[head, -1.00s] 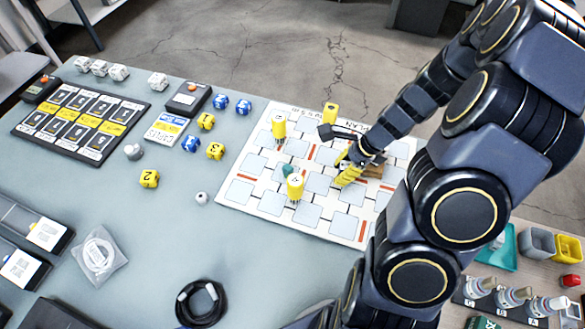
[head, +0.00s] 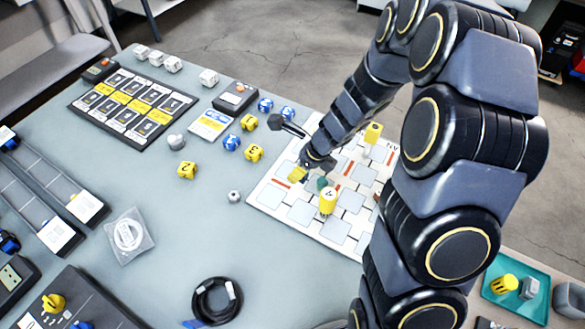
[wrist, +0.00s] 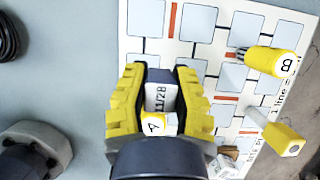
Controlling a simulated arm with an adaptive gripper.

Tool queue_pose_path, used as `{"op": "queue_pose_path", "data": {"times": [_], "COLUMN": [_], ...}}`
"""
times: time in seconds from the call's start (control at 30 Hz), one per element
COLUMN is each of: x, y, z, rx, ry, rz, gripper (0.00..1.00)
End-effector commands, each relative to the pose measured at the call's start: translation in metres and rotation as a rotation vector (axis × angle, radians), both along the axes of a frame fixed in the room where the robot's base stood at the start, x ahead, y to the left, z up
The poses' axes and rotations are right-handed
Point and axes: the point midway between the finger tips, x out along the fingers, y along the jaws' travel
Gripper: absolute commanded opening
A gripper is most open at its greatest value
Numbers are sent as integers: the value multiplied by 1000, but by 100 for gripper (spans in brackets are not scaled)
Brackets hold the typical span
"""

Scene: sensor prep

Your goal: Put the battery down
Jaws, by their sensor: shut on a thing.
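My gripper (head: 298,172) is low near the left side of the white plan sheet (head: 285,196). In the wrist view its yellow fingers (wrist: 160,84) are shut on the battery (wrist: 160,98), a pale block marked 11/28. A yellow piece labelled A (wrist: 154,124) shows between the fingers just below it in the picture; I cannot tell whether the two touch. The battery is hidden in the head view. A yellow cylinder labelled B (wrist: 270,60) stands on the sheet and also shows in the head view (head: 327,200). Whether the battery touches the sheet is unclear.
Another yellow piece (head: 373,132) stands at the sheet's far side. A small green piece (head: 321,184) is close to my gripper. Blue and yellow numbered blocks (head: 254,152) lie left of the sheet. A coiled black cable (head: 216,298) lies in front, with bare table between.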

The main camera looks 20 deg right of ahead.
Motion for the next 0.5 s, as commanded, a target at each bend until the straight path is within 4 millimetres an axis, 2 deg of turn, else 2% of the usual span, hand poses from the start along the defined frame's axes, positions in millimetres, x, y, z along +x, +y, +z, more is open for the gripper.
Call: {"op": "queue_pose_path", "data": {"times": [0.13,0.3,0.5], "x": [32,52,69], "y": [-2,-3,-4], "z": [-16,-44,-63], "rx": [-2,1,1], "ry": [1,4,1], "rz": [4,1,1], "gripper": [0,0,0]}}
